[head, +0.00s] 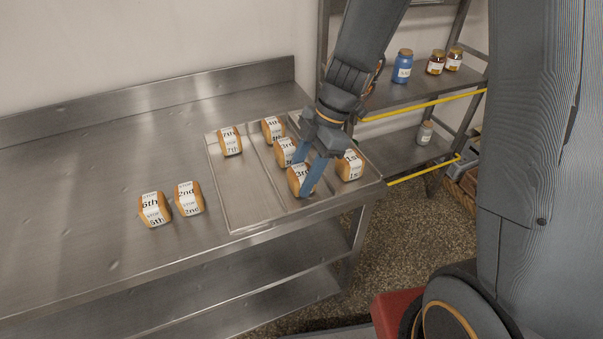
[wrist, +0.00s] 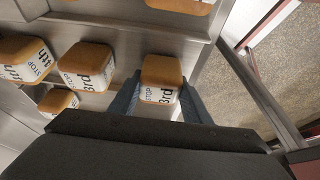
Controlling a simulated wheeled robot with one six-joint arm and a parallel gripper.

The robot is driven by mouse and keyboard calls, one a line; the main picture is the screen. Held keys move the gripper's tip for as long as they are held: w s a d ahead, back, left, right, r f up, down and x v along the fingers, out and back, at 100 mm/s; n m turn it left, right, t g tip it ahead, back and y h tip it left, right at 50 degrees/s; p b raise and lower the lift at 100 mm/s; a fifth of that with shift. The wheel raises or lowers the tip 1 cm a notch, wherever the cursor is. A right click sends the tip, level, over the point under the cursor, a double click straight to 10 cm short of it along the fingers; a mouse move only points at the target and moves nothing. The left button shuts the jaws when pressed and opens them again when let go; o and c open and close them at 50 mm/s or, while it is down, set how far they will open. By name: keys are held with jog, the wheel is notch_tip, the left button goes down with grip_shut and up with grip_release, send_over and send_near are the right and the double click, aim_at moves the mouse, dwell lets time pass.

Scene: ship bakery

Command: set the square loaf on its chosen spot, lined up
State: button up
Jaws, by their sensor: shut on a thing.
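My gripper (head: 304,180) is over the front part of a metal tray (head: 238,190), its blue fingers shut on a square loaf (head: 296,184) whose white band reads 3rd. In the wrist view the held loaf (wrist: 161,72) sits between both fingers, roughly square to them. One finger hides part of it in the head view. Whether it touches the tray floor I cannot tell. Another loaf marked 3rd (head: 286,152) stands just behind it, and a loaf marked 1st (head: 350,165) stands to its right, across a divider.
The tray also holds loaves marked 4th (head: 273,129) and 7th (head: 230,141). Loaves marked 2nd (head: 188,198) and seemingly 6th (head: 154,209) stand on the steel table (head: 80,190) left of the tray. The tray's left front is bare. A shelf rack (head: 400,95) with jars stands behind.

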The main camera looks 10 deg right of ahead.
jog(key=shift+f, duration=0.15)
jog(key=o, duration=1)
jog(key=shift+o, duration=0.2)
jog(key=shift+r, duration=0.2)
jog(key=shift+w+d+r, duration=0.1)
jog(key=shift+r, duration=0.15)
jog(key=b+v, duration=0.2)
jog(key=v, duration=0.9)
jog(key=shift+r, duration=0.2)
jog(key=shift+d, duration=0.1)
